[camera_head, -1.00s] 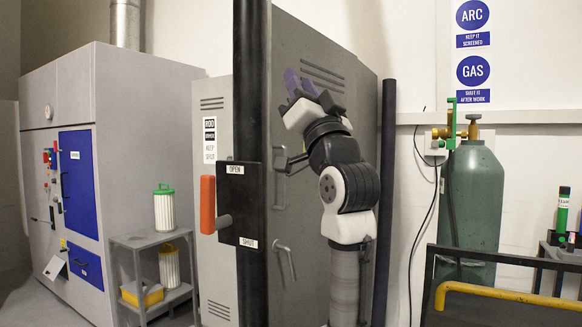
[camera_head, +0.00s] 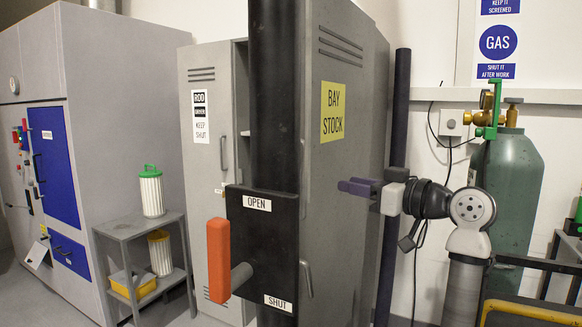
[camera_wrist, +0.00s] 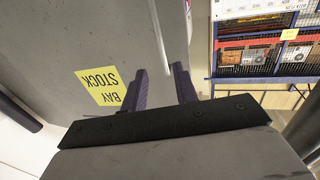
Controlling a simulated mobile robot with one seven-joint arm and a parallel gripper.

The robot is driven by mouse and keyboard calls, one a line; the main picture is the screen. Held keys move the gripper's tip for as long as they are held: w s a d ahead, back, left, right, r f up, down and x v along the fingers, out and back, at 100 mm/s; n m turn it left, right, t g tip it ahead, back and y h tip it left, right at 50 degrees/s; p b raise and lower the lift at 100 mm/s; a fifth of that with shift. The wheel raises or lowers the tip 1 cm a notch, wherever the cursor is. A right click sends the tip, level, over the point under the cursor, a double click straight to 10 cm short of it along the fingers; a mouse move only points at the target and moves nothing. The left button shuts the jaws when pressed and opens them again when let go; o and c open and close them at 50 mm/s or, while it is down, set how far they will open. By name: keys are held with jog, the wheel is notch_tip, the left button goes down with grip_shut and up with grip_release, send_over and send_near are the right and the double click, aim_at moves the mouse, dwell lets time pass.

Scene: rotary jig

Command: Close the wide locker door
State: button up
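The wide locker door (camera_head: 335,190) is the grey panel with vents, a yellow BAY STOCK label and a bar handle (camera_head: 307,280). It stands ajar, with a dark gap and a shelf showing at its left, partly hidden by a black post. My gripper (camera_head: 358,187) is at the right part of the door's face, its purple fingers pointing left. In the wrist view the two fingers (camera_wrist: 160,88) are apart with nothing between them, beside the label on the door (camera_wrist: 90,35). I cannot tell whether they touch the door.
The black post (camera_head: 275,90) with an OPEN/SHUT plate and orange lever (camera_head: 218,260) stands in front of the locker. The narrow locker door (camera_head: 205,150) is at its left. A dark pole (camera_head: 400,110) and green cylinder (camera_head: 512,180) are right, near my arm.

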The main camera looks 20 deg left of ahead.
jog(key=shift+p+x, duration=2.7)
jog(key=shift+x, duration=4.1)
jog(key=shift+s, duration=0.1)
grip_shut()
